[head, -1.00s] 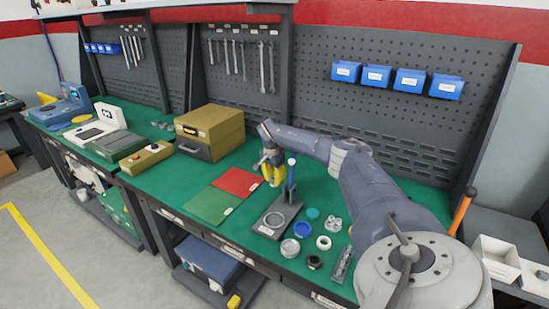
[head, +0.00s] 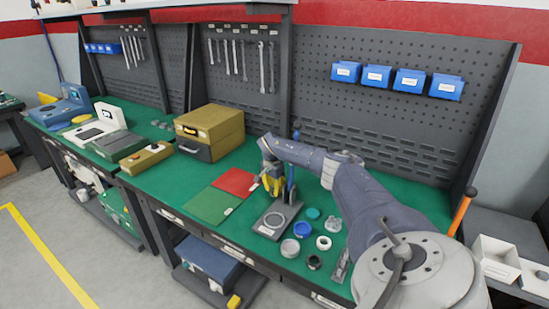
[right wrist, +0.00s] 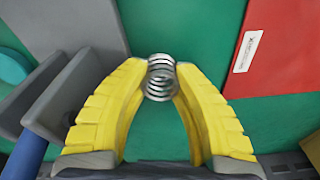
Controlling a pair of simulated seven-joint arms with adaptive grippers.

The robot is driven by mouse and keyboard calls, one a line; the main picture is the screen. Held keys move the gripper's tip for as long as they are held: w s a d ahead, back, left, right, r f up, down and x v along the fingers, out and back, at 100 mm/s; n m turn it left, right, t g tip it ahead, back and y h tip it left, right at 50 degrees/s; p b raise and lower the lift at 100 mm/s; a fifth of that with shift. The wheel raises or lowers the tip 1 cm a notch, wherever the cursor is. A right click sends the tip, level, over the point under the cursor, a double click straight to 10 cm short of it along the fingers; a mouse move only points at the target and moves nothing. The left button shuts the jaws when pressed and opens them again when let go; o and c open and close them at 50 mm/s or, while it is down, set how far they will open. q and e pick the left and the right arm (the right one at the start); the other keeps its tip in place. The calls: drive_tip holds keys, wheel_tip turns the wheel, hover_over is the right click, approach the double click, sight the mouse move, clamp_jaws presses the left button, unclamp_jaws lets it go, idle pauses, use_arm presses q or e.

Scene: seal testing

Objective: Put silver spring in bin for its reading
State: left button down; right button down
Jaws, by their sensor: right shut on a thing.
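The silver spring (right wrist: 161,78) is held between the yellow fingertips of my right gripper (right wrist: 160,82) in the right wrist view. The red flat area (head: 236,181) and the green flat area (head: 209,205) lie side by side left of the gripper. The red one (right wrist: 285,50) also shows at the right of the right wrist view, with a white label. My left gripper is not in view.
A grey stand base with a ring (head: 271,223) sits below the gripper. Several small round parts, including a blue ring (head: 302,229) and a white ring (head: 323,243), lie to its right. A yellow-topped case (head: 210,125) stands behind the coloured areas.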

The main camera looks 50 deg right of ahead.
drive_tip(key=shift+f, duration=0.1)
drive_tip(key=c, duration=1.4)
unclamp_jaws()
